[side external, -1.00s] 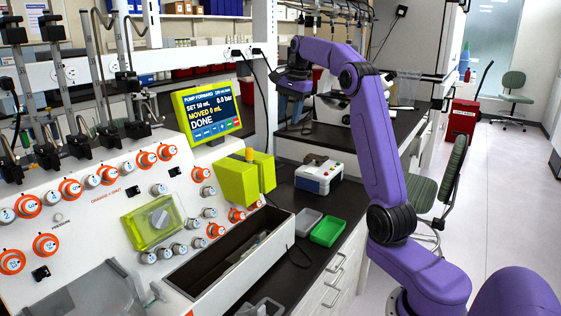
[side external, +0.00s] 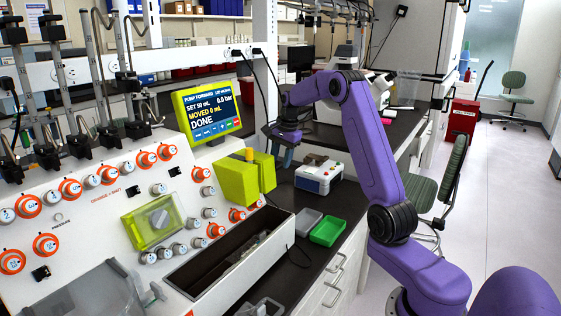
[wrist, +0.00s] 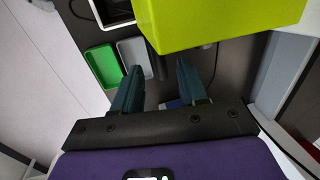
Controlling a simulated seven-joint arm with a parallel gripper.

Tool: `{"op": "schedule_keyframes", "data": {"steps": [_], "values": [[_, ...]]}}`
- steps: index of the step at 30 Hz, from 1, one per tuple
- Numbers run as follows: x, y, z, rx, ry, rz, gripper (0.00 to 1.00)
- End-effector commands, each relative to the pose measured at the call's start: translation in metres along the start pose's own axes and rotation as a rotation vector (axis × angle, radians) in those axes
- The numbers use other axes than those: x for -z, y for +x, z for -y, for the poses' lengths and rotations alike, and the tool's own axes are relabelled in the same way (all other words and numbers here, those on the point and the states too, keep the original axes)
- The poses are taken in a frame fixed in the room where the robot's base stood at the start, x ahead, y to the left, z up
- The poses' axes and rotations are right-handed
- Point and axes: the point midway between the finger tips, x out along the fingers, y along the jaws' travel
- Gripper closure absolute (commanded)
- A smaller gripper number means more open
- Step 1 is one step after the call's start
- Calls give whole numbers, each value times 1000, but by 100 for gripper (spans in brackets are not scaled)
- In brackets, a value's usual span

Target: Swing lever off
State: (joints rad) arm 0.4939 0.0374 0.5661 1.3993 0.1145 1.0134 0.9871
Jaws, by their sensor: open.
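My gripper (side external: 287,155) hangs with its fingers down, beyond and to the right of a lime-green block (side external: 238,182) on the white machine. In the wrist view my gripper (wrist: 157,68) is open, its two teal fingers apart. The lime-green block (wrist: 215,20) fills the top of that view, close ahead of the fingertips. A short dark bar (wrist: 158,62) shows beneath the block's edge, between the fingertips in the picture; I cannot tell whether it is the lever. A small orange-yellow piece (side external: 249,154) stands on top of the block. No lever can be clearly made out.
The white machine (side external: 75,255) carries orange-ringed knobs and a lime-framed screen (side external: 208,112) reading DONE. A white box with coloured buttons (side external: 319,175), a green tray (side external: 327,231) and a grey tray (side external: 305,222) sit on the dark bench beside the block. An open trough (side external: 225,258) lies in front.

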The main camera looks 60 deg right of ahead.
Motion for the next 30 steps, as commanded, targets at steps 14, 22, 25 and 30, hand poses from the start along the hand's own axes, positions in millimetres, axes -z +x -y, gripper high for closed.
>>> {"op": "schedule_keyframes", "data": {"steps": [14, 22, 25, 30], "values": [[0, 13, 0, 1, 0, -1, 58], [0, 13, 0, 1, 0, 0, 100], [0, 13, 0, 14, 0, 1, 100], [-2, 17, -1, 93, -2, 7, 100]]}}
